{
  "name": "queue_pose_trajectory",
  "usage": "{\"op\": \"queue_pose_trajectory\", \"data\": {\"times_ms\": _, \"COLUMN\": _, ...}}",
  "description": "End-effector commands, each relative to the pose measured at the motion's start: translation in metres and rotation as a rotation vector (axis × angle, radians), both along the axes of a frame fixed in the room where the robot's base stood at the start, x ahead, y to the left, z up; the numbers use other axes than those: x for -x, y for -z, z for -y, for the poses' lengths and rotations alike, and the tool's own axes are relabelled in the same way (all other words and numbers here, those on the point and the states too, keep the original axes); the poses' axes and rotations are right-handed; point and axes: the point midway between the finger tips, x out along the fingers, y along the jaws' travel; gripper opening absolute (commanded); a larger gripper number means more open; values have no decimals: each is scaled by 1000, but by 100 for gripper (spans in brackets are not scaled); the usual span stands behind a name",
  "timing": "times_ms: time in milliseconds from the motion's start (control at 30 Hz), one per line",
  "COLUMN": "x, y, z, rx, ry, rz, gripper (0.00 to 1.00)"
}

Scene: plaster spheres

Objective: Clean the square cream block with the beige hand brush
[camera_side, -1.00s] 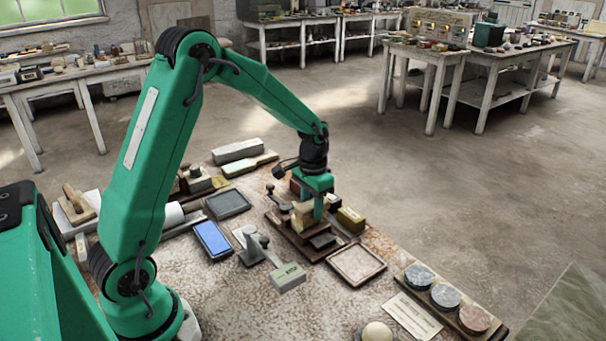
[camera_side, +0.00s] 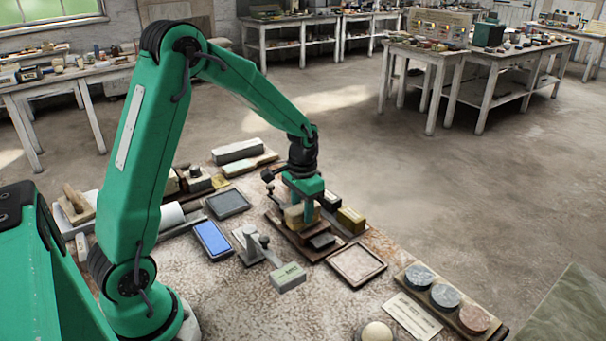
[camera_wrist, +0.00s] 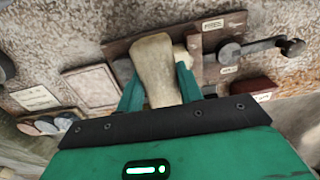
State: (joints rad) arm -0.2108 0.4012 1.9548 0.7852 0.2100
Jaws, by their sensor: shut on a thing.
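My gripper (camera_wrist: 158,88) is shut on the beige hand brush (camera_wrist: 156,62), with a green finger on each side of it. A small pale part (camera_wrist: 181,54) shows just right of the brush in the wrist view; it looks like the square cream block, mostly hidden behind the brush and a finger. In the side view my gripper (camera_side: 306,210) is low over a brown wooden stand, with a beige shape (camera_side: 293,214) at its left. I cannot tell there whether brush and block touch.
A dark pad (camera_side: 321,241) lies in front on the stand. A grey lever piece (camera_side: 252,246) and a blue pad (camera_side: 212,239) are at left. Round discs (camera_side: 445,297) sit at right.

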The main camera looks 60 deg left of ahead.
Motion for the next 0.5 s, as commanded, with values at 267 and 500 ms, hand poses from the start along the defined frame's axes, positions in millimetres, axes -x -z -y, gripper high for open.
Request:
{"op": "queue_pose_trajectory", "data": {"times_ms": 267, "x": 14, "y": 1, "z": 0, "rx": 0, "ry": 0, "rz": -1, "gripper": 18}}
{"op": "queue_pose_trajectory", "data": {"times_ms": 500, "x": 16, "y": 1, "z": 0, "rx": 0, "ry": 0, "rz": 0, "gripper": 18}}
